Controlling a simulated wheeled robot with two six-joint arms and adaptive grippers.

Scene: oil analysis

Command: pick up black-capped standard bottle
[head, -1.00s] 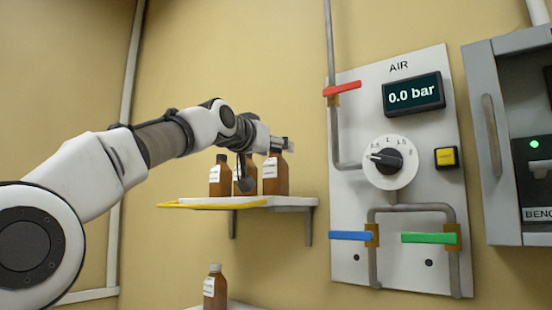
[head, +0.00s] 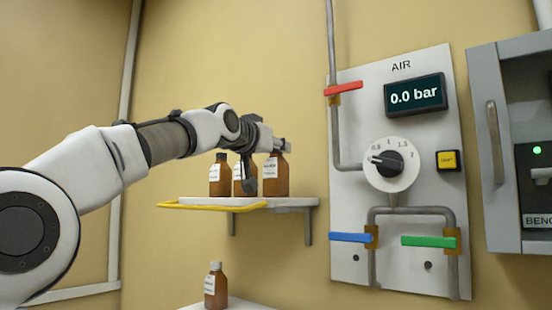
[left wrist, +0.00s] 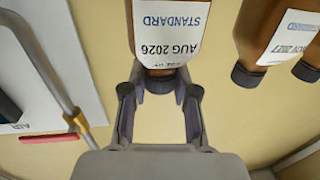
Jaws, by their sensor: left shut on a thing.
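The standard bottle (head: 277,180) is brown with a white label and is the rightmost of three bottles on the wall shelf in the head view. In the left wrist view the standard bottle (left wrist: 165,40) appears upside down, its label reading "STANDARD" and "AUG 2026". Its black cap end (left wrist: 160,84) lies between the fingers of my left gripper (left wrist: 160,92), which is shut on it. In the head view my left gripper (head: 280,145) is at the bottle's top, and the cap is hidden. The bottle is upright, at the shelf; a gap beneath it cannot be made out. My right gripper is not in view.
Two other brown bottles (head: 218,177) stand left of it on the shelf (head: 290,202), which has a yellow front rail (head: 210,208). Another bottle (head: 215,288) stands on a lower surface. The air panel (head: 350,200) with valve handles is to the right, beside a grey cabinet (head: 490,200).

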